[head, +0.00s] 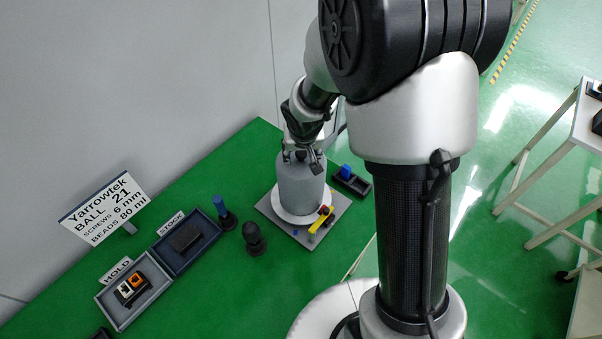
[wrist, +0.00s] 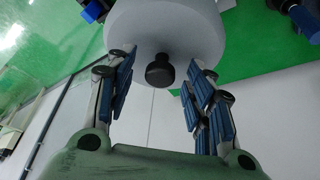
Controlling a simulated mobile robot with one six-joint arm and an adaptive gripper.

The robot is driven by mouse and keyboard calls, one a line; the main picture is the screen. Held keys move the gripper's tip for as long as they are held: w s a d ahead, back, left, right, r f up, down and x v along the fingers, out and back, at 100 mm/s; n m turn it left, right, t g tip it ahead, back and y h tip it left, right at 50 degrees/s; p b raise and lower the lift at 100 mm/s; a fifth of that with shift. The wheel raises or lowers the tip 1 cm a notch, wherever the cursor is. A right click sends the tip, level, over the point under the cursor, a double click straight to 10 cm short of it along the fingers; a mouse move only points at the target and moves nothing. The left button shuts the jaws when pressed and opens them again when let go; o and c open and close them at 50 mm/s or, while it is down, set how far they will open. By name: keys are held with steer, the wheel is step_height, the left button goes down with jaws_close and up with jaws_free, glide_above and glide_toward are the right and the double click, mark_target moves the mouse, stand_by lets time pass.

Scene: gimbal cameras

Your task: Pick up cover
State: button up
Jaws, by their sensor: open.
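The cover (head: 300,188) looks like a grey cylinder standing upright on a white round base (head: 283,211) on a grey plate. In the wrist view the cover (wrist: 185,25) shows as a pale round top with a small black knob (wrist: 159,72). My gripper (head: 303,157) is just above the cover's top in the head view. In the wrist view my gripper (wrist: 160,85) is open, with blue-padded fingers to the left and right of the knob. A gap shows between the knob and the fingers. What the cover hides cannot be seen.
The grey plate (head: 333,226) carries a yellow part (head: 321,221). A dark tray with a blue piece (head: 346,171) is behind right. A blue-topped post (head: 220,207) and a black round-topped object (head: 253,238) stand left, near the STOCK tray (head: 187,262) and HOLD tray (head: 111,296).

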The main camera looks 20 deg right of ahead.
steer(key=shift+c, duration=0.5)
jaws_close()
stand_by(0.3)
